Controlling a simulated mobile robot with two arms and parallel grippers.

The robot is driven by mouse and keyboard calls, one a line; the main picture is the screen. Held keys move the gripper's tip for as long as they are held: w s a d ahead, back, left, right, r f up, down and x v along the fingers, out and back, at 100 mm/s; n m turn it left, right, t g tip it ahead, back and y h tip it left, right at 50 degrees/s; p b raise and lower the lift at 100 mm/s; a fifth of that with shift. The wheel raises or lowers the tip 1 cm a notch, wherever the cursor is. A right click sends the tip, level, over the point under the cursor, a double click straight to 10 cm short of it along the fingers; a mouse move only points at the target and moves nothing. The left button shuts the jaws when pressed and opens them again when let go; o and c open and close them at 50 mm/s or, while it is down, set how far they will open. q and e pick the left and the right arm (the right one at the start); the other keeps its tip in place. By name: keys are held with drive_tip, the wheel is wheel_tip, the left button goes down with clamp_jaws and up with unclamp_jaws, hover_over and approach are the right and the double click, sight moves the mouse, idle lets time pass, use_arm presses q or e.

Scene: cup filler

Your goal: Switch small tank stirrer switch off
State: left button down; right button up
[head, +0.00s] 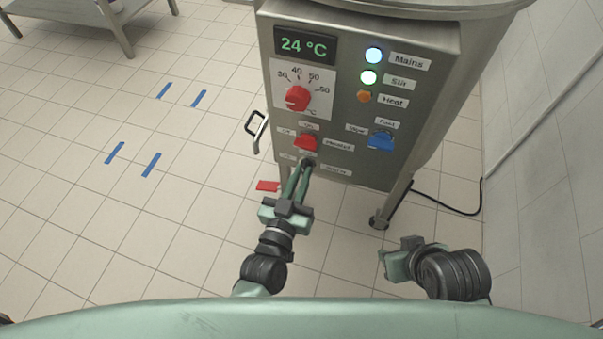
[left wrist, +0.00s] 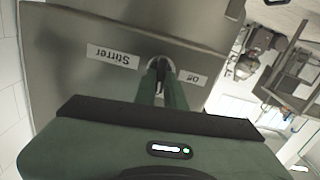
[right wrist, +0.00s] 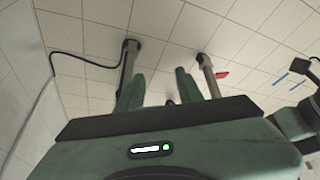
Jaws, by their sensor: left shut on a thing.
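My left gripper (head: 306,170) reaches up to the small stirrer switch (head: 308,162) at the panel's lower edge. Its green fingers are shut on the switch knob, which they mostly hide. In the left wrist view, the fingertips (left wrist: 163,72) meet at the knob, between upside-down labels reading Stirrer (left wrist: 112,57) and Off (left wrist: 191,80). The knob's exact turn is hard to tell. My right gripper (head: 383,262) is open and empty below the panel; its fingers stand apart in the right wrist view (right wrist: 158,90).
A red switch (head: 305,142) sits just above the left gripper, and a blue switch (head: 381,140) to its right. A red dial (head: 297,98) and a lit Mains lamp (head: 374,55) are higher. A handle (head: 256,132) juts out left. A black cable (head: 445,211) lies right.

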use_arm(q)
drive_tip(key=shift+r+n, duration=0.1)
drive_tip(key=shift+n, duration=0.3)
drive_tip(key=n+p, duration=0.2)
drive_tip(key=n, duration=0.1)
drive_tip(key=shift+a, duration=0.1)
drive_tip(key=shift+n+p, duration=0.3)
drive_tip(key=shift+n, duration=0.4)
drive_tip(key=n, duration=0.2)
drive_tip(key=shift+n+p, duration=0.3)
drive_tip(key=shift+n, duration=0.1)
drive_tip(key=n, duration=0.2)
drive_tip(key=shift+a+f+n, duration=0.1)
drive_tip(key=shift+f+n, duration=0.15)
drive_tip(key=shift+n, duration=0.95)
drive_tip(key=n, duration=0.4)
drive_tip(key=shift+f+n+b, duration=0.1)
drive_tip(key=shift+n+b, duration=0.2)
drive_tip(key=shift+b, duration=0.05)
use_arm(e)
drive_tip(key=s, duration=0.1)
drive_tip(key=s+g, duration=0.1)
drive_tip(key=s, duration=0.1)
drive_tip(key=shift+d+g, duration=0.3)
drive_tip(key=shift+d, duration=0.05)
